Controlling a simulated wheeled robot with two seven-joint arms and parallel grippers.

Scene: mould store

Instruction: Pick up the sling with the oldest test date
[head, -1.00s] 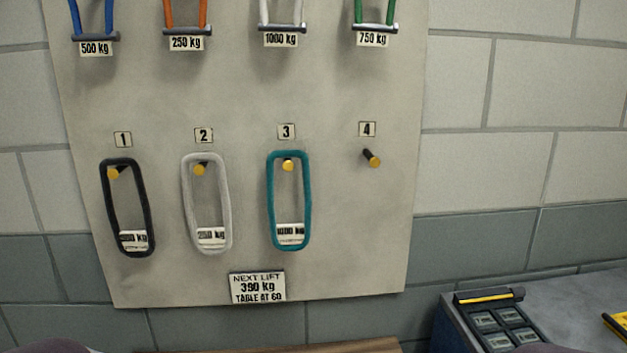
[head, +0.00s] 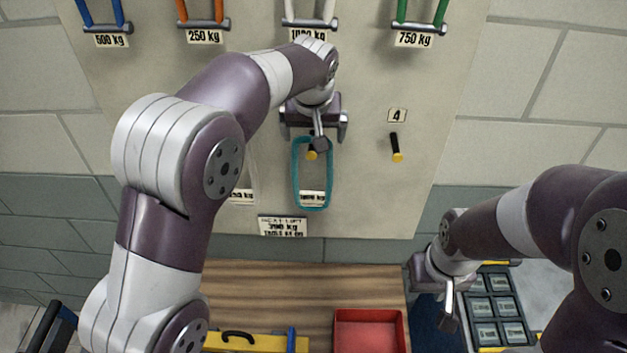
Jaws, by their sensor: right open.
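The teal sling (head: 296,180) hangs on the peg under where number 3 was, its white tag (head: 312,197) inside the loop; the small print is unreadable. My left gripper (head: 315,122) is in front of the top of this sling, fingers apart on either side; I cannot tell whether it touches. The grey-white sling (head: 251,165) shows only a sliver and part of its tag (head: 242,196) behind my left arm. The black sling is hidden by that arm. My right gripper (head: 440,287) is open and empty, low at the right, away from the slings.
Peg 4 (head: 397,150) is bare. A sign (head: 283,226) hangs below the slings. Below are a wooden bench (head: 300,285), a red tray (head: 370,318), a yellow item with a black handle (head: 245,343), and a dark case (head: 490,300) by my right gripper.

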